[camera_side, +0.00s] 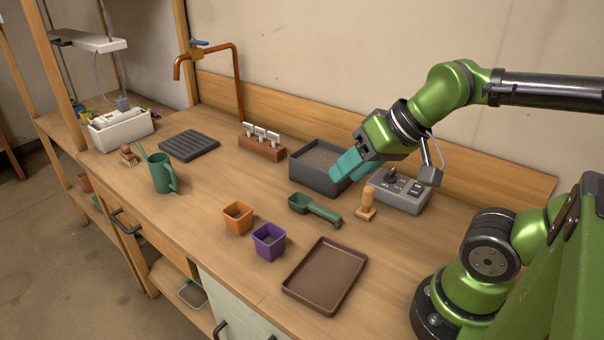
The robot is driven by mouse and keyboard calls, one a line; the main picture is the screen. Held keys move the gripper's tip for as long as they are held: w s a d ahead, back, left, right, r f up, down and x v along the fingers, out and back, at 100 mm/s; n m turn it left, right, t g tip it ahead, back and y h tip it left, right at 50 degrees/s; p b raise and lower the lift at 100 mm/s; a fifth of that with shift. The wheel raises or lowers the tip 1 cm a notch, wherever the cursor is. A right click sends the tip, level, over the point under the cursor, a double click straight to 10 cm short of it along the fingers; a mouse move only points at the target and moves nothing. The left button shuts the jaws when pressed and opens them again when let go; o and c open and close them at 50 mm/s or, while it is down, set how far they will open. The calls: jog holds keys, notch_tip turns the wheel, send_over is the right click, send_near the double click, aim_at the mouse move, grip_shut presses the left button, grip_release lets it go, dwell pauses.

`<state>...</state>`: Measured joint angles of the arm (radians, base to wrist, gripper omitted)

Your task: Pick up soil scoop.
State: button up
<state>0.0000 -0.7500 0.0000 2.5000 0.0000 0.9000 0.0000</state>
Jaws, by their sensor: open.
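The soil scoop (316,209) is dark green and lies flat on the wooden worktop, near the middle of the side view. Its round scoop end points left and its handle points right. My gripper (348,170), with teal fingers, is open and empty. It is above and behind the scoop, in front of the soil tray as seen here, and apart from the scoop. How high it hangs over the worktop is hard to tell.
A grey soil-filled tray (318,183) stands behind the scoop. A wooden dibber (367,205) stands just right of its handle. An orange pot (238,217), a purple pot (269,241) and a brown tray (325,277) are in front. A grey control box (402,197) is at right.

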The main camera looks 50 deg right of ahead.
dwell(0.3)
jog(key=shift+o, duration=1.2)
